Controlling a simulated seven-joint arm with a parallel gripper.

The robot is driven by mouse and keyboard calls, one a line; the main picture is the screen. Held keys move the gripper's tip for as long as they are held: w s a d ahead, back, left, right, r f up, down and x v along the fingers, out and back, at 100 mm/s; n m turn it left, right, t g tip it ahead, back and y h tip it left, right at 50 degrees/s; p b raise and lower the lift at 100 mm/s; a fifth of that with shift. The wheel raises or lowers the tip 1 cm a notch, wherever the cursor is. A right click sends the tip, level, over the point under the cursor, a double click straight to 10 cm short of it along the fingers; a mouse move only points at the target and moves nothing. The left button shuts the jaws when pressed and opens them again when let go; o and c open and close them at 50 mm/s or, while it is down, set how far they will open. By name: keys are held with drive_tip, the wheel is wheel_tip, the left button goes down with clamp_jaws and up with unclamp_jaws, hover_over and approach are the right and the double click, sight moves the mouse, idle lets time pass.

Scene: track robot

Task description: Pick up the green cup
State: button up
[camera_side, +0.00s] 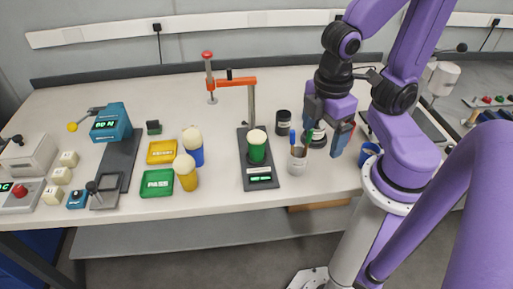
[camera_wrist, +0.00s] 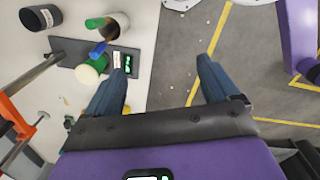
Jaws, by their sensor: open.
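The green cup (camera_side: 257,152) has a rounded cream top and stands upright on a dark stand plate (camera_side: 245,147) with a small green display. In the wrist view the green cup (camera_wrist: 88,77) shows at the left, outside the jaws, with its pale top towards the camera. My gripper (camera_side: 328,138) is to the right of the cup in the side view, above the right part of the bench. Its two fingers are spread in the wrist view (camera_wrist: 160,62), with only grey floor between them, and it holds nothing.
A pen holder (camera_side: 298,160) with blue and green pens stands between cup and gripper. A dark jar (camera_side: 283,122) is behind. An orange clamp arm (camera_side: 235,83) rises by the stand. Yellow (camera_side: 187,175) and blue (camera_side: 194,150) cream-topped cups stand left, near yellow and green trays.

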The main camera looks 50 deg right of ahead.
drive_tip(key=w+a+f+n+t+h, duration=0.1)
drive_tip(key=w+a+f+n+h, duration=0.35)
drive_tip(key=w+h, duration=0.3)
drive_tip(key=n+t+h, duration=0.4)
drive_tip(key=n+h, duration=0.1)
approach(254, 147)
drive_tip(key=x, duration=0.7)
drive_tip(key=shift+s+d, duration=0.15)
drive_tip(key=shift+w+x, duration=0.2)
drive_tip(key=shift+x, duration=2.7)
drive_tip(key=shift+f, duration=0.2)
drive_tip(key=c, duration=1.2)
drive_tip(key=shift+r, duration=0.1)
drive_tip(key=shift+r, duration=5)
